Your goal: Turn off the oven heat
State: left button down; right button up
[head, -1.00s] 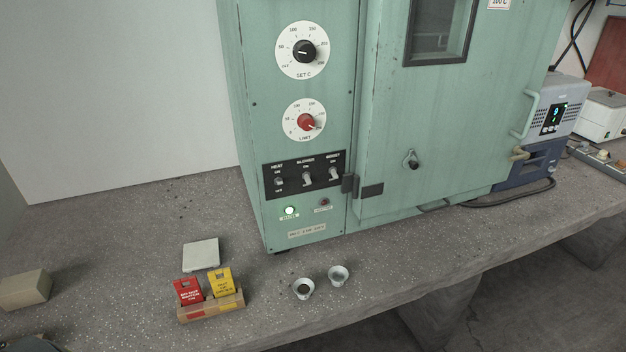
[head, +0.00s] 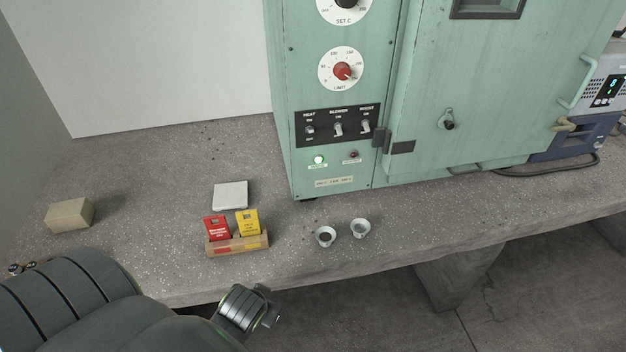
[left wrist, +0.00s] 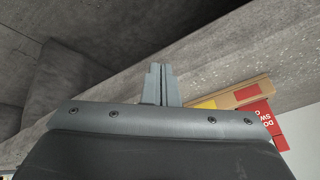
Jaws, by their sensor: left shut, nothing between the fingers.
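The green oven (head: 345,95) stands on the bench. Its black switch panel (head: 325,124) carries the HEAT toggle (head: 310,131) at the left, beside the BLOWER toggle (head: 338,129) and the BOOST toggle (head: 366,126). The HEAT lever is too small to tell its position surely. A green lamp (head: 318,160) glows below the panel; the red lamp (head: 354,155) looks dark. My left gripper (head: 272,318) is low, at the bench's front edge, below and left of the panel and well apart from it. Its fingers show shut and empty in the left wrist view (left wrist: 161,82). My right gripper is out of view.
A wooden holder (head: 238,247) with a red tag (head: 217,228) and a yellow tag (head: 247,223) stands near the front edge. Two small metal cups (head: 325,237) (head: 360,229) stand right of it.

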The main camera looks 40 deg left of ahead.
pick_arm(q)
jog(key=w+r+n+t+y, duration=0.7)
jog(key=w+r+y, duration=0.3)
jog(key=w+r, duration=1.4)
notch_tip(320, 180, up, 4)
jog(key=shift+w+d+r+n+t, duration=0.1)
jog(key=shift+w+d+n+t, duration=0.2)
jog(key=shift+d+n, duration=0.1)
